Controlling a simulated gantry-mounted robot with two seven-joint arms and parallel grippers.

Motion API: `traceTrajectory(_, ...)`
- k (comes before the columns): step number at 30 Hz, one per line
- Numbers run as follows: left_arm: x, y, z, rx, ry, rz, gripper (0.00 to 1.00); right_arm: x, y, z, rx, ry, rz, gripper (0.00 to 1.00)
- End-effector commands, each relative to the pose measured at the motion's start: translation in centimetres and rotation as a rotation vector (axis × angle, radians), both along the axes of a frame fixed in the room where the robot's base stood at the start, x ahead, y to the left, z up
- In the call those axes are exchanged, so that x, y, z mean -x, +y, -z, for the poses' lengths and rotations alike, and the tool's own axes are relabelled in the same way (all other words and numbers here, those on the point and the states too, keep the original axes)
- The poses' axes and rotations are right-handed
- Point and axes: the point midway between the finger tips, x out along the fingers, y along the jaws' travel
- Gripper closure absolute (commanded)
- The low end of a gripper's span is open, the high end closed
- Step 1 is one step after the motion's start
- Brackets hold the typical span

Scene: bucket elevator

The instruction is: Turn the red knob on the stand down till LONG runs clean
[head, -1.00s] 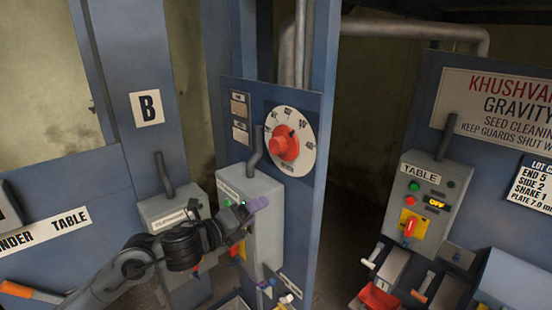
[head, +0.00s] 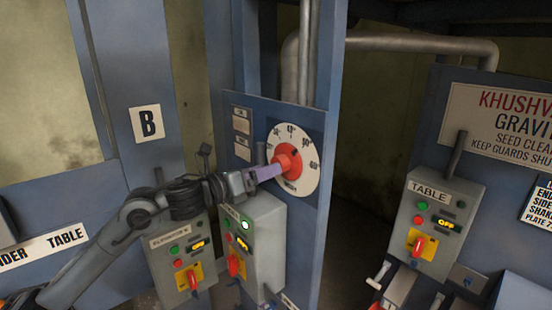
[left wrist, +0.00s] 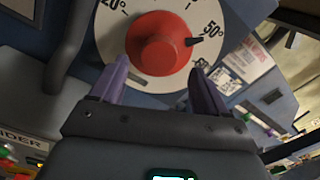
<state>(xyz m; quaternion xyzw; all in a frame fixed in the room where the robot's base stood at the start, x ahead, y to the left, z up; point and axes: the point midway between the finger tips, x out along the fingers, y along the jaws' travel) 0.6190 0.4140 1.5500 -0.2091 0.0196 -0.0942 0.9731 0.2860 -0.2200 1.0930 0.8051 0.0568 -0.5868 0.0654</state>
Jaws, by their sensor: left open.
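The red knob (head: 288,163) sits on a round white dial (head: 305,148) with numbers around it, on the blue stand post. In the left wrist view the knob (left wrist: 158,48) lies just beyond my fingertips, and its black pointer is near the 50° mark. My left gripper (head: 268,173) is open, with purple fingers pointing at the knob. In the left wrist view the fingers (left wrist: 162,80) are apart, one toward each side of the knob's lower part. I cannot tell whether they touch it. My right gripper is not in view.
A grey switch box (head: 255,240) with a lit green lamp stands just below the dial. An elevator switch box (head: 177,262) is left of it. Vertical pipes run above the dial.

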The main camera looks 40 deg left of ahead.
Motion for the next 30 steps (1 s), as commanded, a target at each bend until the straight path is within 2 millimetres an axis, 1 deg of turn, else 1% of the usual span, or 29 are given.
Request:
traceTrajectory(1, -0.9, -0.1, -0.6, 0.009, -0.002, -0.002, 0.25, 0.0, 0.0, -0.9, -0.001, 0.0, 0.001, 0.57)
traceTrajectory(6, -3.1, -0.5, -0.3, 0.005, 0.0, -0.001, 0.25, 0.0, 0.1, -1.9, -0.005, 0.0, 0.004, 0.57)
traceTrajectory(9, -4.0, -0.7, -0.2, 0.004, 0.0, -0.001, 0.25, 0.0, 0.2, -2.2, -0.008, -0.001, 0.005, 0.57)
traceTrajectory(15, -4.8, -0.9, 0.1, 0.001, 0.001, -0.001, 0.25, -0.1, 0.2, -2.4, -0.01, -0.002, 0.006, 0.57)
traceTrajectory(23, -4.8, -0.9, 0.1, 0.001, 0.001, -0.002, 0.25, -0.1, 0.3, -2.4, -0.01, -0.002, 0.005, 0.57)
traceTrajectory(26, -4.8, -0.9, 0.1, 0.001, 0.001, -0.002, 0.38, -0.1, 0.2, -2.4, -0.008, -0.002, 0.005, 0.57)
traceTrajectory(30, -4.8, -0.9, 0.1, 0.001, 0.001, -0.002, 0.6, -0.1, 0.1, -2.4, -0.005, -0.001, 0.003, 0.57)
